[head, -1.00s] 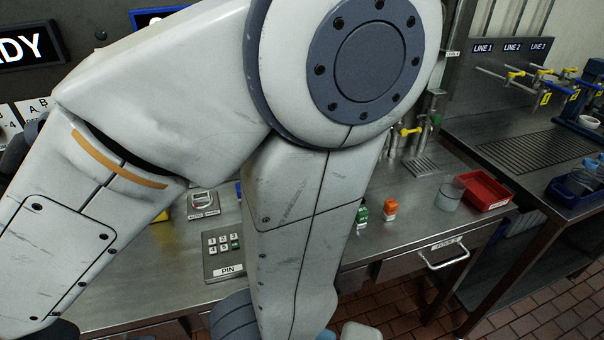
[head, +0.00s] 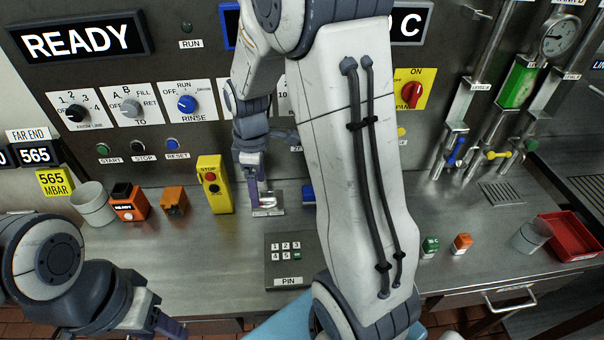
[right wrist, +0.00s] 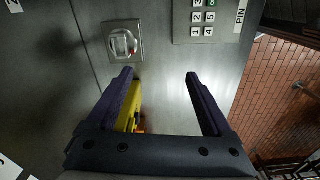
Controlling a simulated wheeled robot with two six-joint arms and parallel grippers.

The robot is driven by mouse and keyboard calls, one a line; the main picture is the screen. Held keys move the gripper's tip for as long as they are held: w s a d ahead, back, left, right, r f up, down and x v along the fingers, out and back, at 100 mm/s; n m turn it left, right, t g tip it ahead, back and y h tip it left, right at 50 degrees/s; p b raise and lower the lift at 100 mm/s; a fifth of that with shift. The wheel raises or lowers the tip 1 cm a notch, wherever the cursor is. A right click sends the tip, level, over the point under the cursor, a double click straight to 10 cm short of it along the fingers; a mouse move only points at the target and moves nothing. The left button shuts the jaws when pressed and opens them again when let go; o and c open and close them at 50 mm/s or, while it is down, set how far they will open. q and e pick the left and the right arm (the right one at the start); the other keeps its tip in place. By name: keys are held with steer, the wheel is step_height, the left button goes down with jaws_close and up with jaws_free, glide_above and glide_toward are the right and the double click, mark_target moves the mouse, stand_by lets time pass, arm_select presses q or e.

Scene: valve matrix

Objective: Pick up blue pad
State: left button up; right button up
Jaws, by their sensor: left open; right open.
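A small blue object (head: 308,194), perhaps the blue pad, stands on the steel bench just left of my upright right arm link, which may hide part of it. My right gripper (head: 261,200) points down close to the bench, left of this blue object and beside a small metal fixture (head: 268,208). In the right wrist view the right gripper (right wrist: 160,76) is open with nothing between its fingers, and no blue pad shows there. My left gripper (head: 172,327) is open at the lower left, in front of the bench, away from the blue object.
A yellow STOP box (head: 214,184) stands left of the right gripper. A PIN keypad (head: 286,262) lies in front. Orange boxes and a grey cup (head: 93,205) are at the left. A red tray (head: 570,236) is at the right. The left front bench is clear.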

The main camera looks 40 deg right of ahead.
steer(key=shift+n, duration=0.8)
steer(key=d+f+p, duration=0.1)
steer(key=d+f, duration=0.1)
steer(key=d, duration=0.3)
steer(key=d+f+p, duration=0.1)
steer(key=d+f, duration=0.2)
steer(key=d, duration=0.3)
steer(key=d+f+p, duration=0.1)
steer(key=d+f, duration=0.1)
steer(key=d, duration=0.4)
steer(key=shift+w+f+p, duration=0.25)
steer(key=shift+f+p, duration=0.05)
steer(key=shift+f, duration=0.6)
steer(key=shift+f+p, duration=0.25)
steer(key=shift+p, duration=0.1)
steer(key=f+p, duration=0.2)
steer(key=f, duration=0.2)
steer(key=shift+a, duration=0.2)
steer(key=shift+f, duration=0.3)
jaws_close()
arm_select(q)
step_height(320, 180, up, 7)
steer(key=shift+r, duration=0.2)
steer(key=shift+d, duration=0.1)
arm_select(e)
steer(key=shift+r, duration=0.1)
